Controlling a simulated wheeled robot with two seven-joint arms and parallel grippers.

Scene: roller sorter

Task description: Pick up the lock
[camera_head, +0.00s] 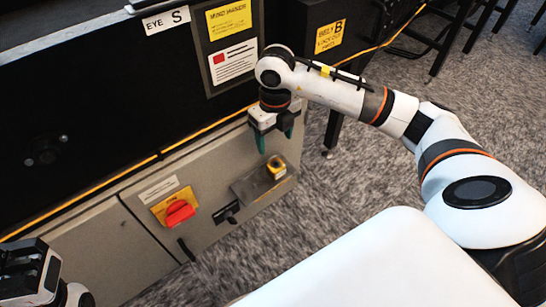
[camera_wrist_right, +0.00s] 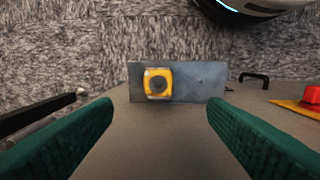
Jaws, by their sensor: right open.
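A small yellow block with a dark round centre, which looks like the lock (camera_head: 276,167), sits on a grey metal plate (camera_head: 248,187) at the cabinet front. In the right wrist view the lock (camera_wrist_right: 158,83) is on the left half of the plate (camera_wrist_right: 205,84). My right gripper (camera_head: 275,138) is above the lock, open and empty. In its wrist view its green fingers (camera_wrist_right: 158,112) are spread wide, with the lock ahead between their lines and touching neither. My left gripper (camera_head: 32,270) is at the lower left, partly cut off; its jaw opening is unclear.
A red rotary switch on a yellow plate (camera_head: 178,211) and a black handle (camera_head: 186,248) are on the cabinet (camera_head: 100,256). A dark machine body (camera_head: 70,130) with labels stands above. A black table leg (camera_head: 333,130) is right of my right gripper. Carpet lies clear in front.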

